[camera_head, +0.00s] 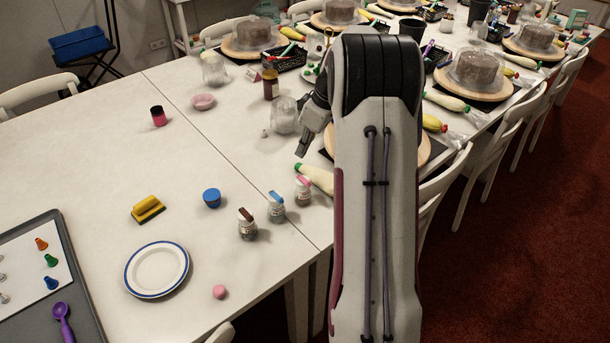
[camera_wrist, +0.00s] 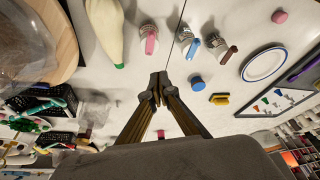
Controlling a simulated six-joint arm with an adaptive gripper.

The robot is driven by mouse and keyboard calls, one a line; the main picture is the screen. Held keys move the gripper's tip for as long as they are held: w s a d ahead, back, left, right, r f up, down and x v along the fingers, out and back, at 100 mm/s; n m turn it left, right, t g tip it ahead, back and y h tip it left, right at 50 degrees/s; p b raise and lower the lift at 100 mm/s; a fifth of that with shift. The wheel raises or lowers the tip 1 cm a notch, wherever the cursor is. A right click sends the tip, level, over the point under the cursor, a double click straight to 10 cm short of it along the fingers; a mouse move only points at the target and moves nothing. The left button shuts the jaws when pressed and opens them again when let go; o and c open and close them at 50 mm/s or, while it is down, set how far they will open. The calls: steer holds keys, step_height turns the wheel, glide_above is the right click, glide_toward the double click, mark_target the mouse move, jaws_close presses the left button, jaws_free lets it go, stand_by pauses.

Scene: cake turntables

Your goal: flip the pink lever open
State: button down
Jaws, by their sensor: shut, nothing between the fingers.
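A small clear jar with a pink lever (camera_head: 303,181) on its top stands on the white table, just left of my arm. In the wrist view the pink lever (camera_wrist: 150,43) lies over the jar's top, above my fingertips in the picture. Whether it is raised or flat is hard to tell. My gripper (camera_head: 301,152) is shut and empty, above the table and apart from the jar. In the wrist view my gripper's fingertips (camera_wrist: 158,77) meet, with bare table around them.
Jars with a blue lever (camera_head: 276,196) and a brown lever (camera_head: 247,214) stand left of the pink one. A piping bag (camera_head: 318,178) lies close behind it. A blue tub (camera_head: 212,198), yellow block (camera_head: 148,208) and plate (camera_head: 157,270) are farther left.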

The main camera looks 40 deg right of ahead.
mark_target(301, 183)
steer(key=shift+n, duration=0.4)
steer(key=shift+a+f, duration=0.1)
steer(key=shift+f, duration=0.05)
steer(key=x, duration=0.3)
steer(key=s+x, duration=0.1)
steer(key=x, duration=0.2)
steer(key=d+x, duration=0.1)
steer(key=x, duration=0.2)
steer(key=shift+s+f, duration=0.2)
steer(key=shift+f, duration=0.1)
steer(key=shift+s+d, duration=0.2)
steer(key=shift+s, duration=0.25)
steer(key=shift+s+d, duration=0.2)
steer(key=shift+s, duration=0.25)
